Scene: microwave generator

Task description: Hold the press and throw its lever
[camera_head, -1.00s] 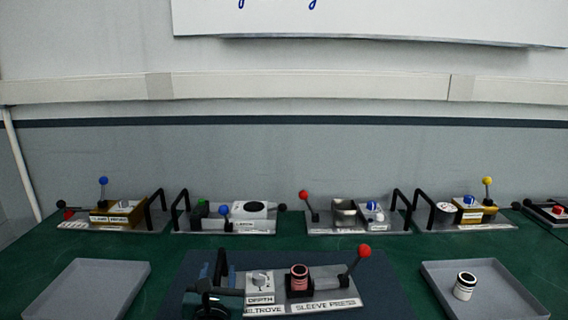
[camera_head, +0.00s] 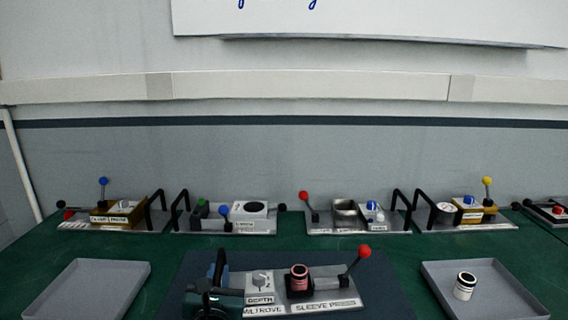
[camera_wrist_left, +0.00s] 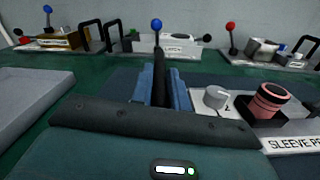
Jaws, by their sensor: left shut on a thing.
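The sleeve press (camera_head: 334,304) lies on a dark mat in the middle of the table, its long plate tilted slightly in the head view. It carries a white depth knob (camera_head: 261,280), a pinkish-red sleeve (camera_head: 299,279) standing in a black holder, and a lever with a red ball (camera_head: 365,251) leaning up to the right. My left gripper (camera_head: 219,270) is at the press's left end, shut on its black handle. In the left wrist view, the blue fingers (camera_wrist_left: 161,85) flank the handle (camera_wrist_left: 160,62); the knob and sleeve sit to their right. My right gripper is out of view.
A grey tray (camera_head: 62,308) on the left looks empty. Another tray (camera_head: 512,306) on the right holds a white-and-black sleeve (camera_head: 465,286). Several other devices with ball levers and black handles stand along the back near the wall.

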